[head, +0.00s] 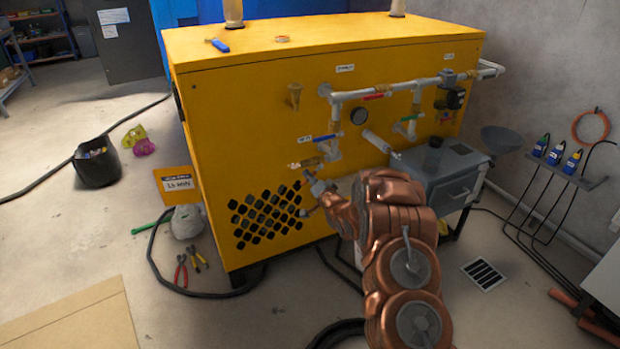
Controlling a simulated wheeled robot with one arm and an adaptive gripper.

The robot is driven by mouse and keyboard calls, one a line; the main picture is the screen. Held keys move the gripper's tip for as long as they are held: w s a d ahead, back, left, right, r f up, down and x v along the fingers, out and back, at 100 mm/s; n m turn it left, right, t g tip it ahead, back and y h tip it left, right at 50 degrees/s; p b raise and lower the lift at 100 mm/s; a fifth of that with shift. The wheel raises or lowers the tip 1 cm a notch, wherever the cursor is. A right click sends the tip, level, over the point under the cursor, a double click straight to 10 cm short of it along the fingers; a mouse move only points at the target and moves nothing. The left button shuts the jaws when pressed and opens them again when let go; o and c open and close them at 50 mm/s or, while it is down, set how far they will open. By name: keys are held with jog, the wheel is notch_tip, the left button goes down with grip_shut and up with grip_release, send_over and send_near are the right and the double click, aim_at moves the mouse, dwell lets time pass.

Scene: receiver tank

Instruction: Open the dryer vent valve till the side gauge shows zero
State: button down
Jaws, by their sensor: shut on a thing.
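The large yellow cabinet (255,110) carries pipework on its front. A small brass-coloured valve (306,162) sits low on the front, below a blue-handled valve (324,138); it looks like the dryer vent valve, but its label is not readable. My gripper (308,178) is at this low valve, shut on what seems to be its handle; the fingertips are small and the grip is partly hidden. A dark round gauge (180,107) is on the cabinet's left side, seen edge-on, so its reading is hidden.
A red-handled valve (376,97) and a green-handled valve (407,118) are on the pipes to the right. A grey box (445,180) stands right of my arm. Pliers (182,272), a grey sack (186,222) and a black hose (160,275) lie at the cabinet's left foot.

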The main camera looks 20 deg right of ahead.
jog(key=c, duration=1.1)
grip_release()
jog(key=s+d, duration=0.1)
jog(key=s, duration=1.1)
jog(key=shift+d, duration=0.4)
jog(key=shift+c, duration=0.4)
